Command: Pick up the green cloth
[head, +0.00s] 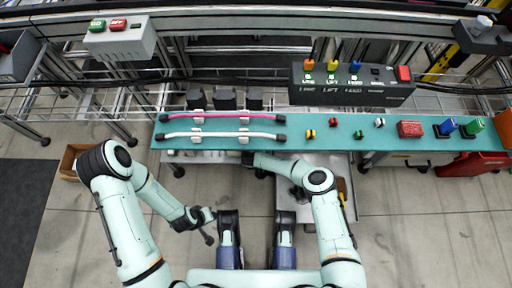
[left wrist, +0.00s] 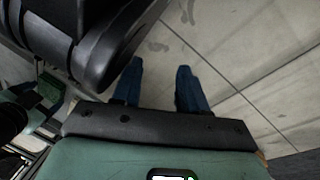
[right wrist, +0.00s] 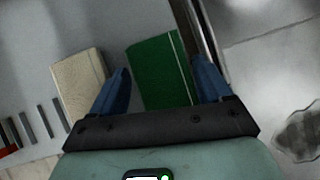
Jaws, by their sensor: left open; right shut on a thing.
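The green cloth (right wrist: 160,72) is a flat, folded dark green rectangle in the right wrist view. It lies between the blue fingers of my right gripper (right wrist: 164,88), which is shut on it. In the head view my right gripper (head: 258,162) is at the front edge of the teal bench, and I cannot make out the cloth there. My left gripper (left wrist: 158,84) is open and empty above the bare floor; in the head view it hangs low in front of the bench (head: 208,236).
A beige flat block (right wrist: 80,85) lies left of the cloth. The teal bench (head: 345,145) carries a pink rod (head: 220,115), a white rod (head: 220,134), small coloured parts and a red block (head: 410,129). A black control box (head: 350,85) stands behind. A red bin (head: 472,165) is at right.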

